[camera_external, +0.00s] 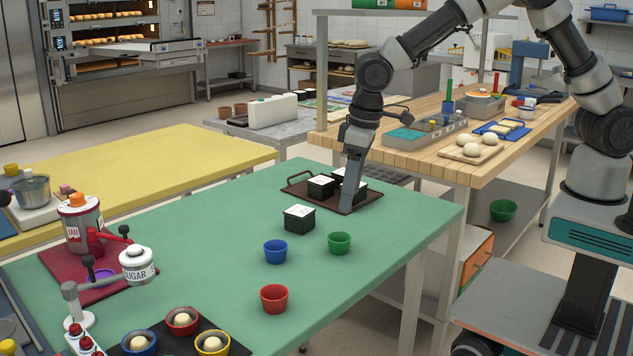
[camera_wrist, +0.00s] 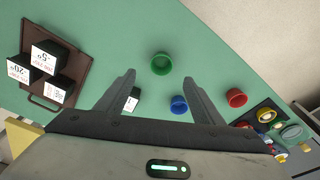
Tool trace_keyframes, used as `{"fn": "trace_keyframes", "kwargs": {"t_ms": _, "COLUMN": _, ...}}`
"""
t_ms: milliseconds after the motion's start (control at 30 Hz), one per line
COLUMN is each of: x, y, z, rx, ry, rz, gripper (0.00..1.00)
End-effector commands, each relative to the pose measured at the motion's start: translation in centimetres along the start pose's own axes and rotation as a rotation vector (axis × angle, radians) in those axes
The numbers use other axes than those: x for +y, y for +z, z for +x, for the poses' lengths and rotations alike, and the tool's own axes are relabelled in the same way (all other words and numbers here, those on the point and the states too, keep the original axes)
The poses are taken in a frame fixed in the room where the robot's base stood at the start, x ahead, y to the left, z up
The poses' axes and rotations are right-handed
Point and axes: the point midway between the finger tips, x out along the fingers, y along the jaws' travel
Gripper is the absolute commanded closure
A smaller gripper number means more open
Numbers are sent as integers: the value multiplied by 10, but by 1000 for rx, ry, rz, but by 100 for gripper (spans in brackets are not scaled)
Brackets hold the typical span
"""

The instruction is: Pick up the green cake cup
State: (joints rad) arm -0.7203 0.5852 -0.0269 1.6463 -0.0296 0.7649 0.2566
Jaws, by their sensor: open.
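The green cake cup (camera_external: 339,243) stands upright on the green table, near its right edge. In the wrist view the green cup (camera_wrist: 161,64) appears centred between and just beyond my fingertips. My gripper (camera_external: 347,207) points down, its tips seen against the dark tray, behind the cup in the external view. In the wrist view my gripper (camera_wrist: 160,77) is open with nothing between its fingers. My gripper and the cup look apart; the exact height above the table is hard to tell.
A blue cup (camera_external: 276,251), a red cup (camera_external: 274,298) and a black white-topped block (camera_external: 299,218) stand nearby. The dark handled tray (camera_external: 364,206) holds similar blocks. Cups of filling sit on a black mat (camera_external: 218,333) at the front. Another green bowl (camera_external: 503,210) is on a lower shelf.

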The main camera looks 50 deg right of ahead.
Motion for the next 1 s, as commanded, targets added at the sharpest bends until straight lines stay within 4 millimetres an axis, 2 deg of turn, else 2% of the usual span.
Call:
{"fn": "trace_keyframes", "kwargs": {"t_ms": 33, "x": 0, "y": 1, "z": 14, "rx": -4, "ry": 1, "rz": 0, "gripper": 39}}
{"fn": "trace_keyframes", "kwargs": {"t_ms": 200, "x": 0, "y": 1, "z": 41, "rx": -3, "ry": 0, "rz": 0, "gripper": 39}}
{"fn": "trace_keyframes", "kwargs": {"t_ms": 467, "x": -1, "y": 0, "z": 59, "rx": -2, "ry": 0, "rz": -1, "gripper": 39}}
{"fn": "trace_keyframes", "kwargs": {"t_ms": 700, "x": -4, "y": -4, "z": 94, "rx": -1, "ry": 0, "rz": -1, "gripper": 39}}
{"fn": "trace_keyframes", "kwargs": {"t_ms": 800, "x": -4, "y": -4, "z": 102, "rx": -1, "ry": 0, "rz": -1, "gripper": 39}}
{"fn": "trace_keyframes", "kwargs": {"t_ms": 1000, "x": -4, "y": -4, "z": 103, "rx": 0, "ry": 0, "rz": 0, "gripper": 39}}
